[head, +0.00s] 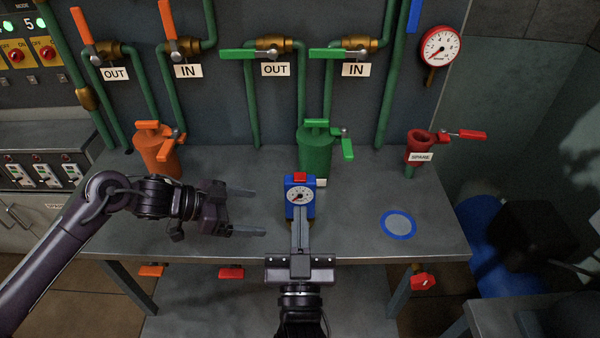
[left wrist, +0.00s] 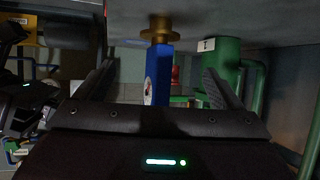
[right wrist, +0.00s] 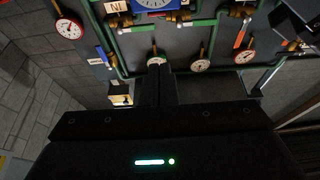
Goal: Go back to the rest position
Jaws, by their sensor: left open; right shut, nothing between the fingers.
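My left gripper (head: 250,211) reaches in from the left over the grey table, its two fingers apart and pointing right. Nothing is between its fingers in the head view. It also shows open in the left wrist view (left wrist: 170,85). My right gripper (head: 300,235) is at the front middle of the table, its fingers together and pointing away from me. A blue scale (head: 300,198) with a white dial and red top stands just beyond the right gripper's fingertips; I cannot tell whether they touch. The scale's blue side also shows in the left wrist view (left wrist: 158,78).
A green canister (head: 315,152) and an orange canister (head: 158,152) stand at the table's back. A red spare fitting (head: 420,148) is at the right. A blue-ringed grey disc (head: 398,224) lies on the table (head: 350,225). Green pipes and valves cover the wall.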

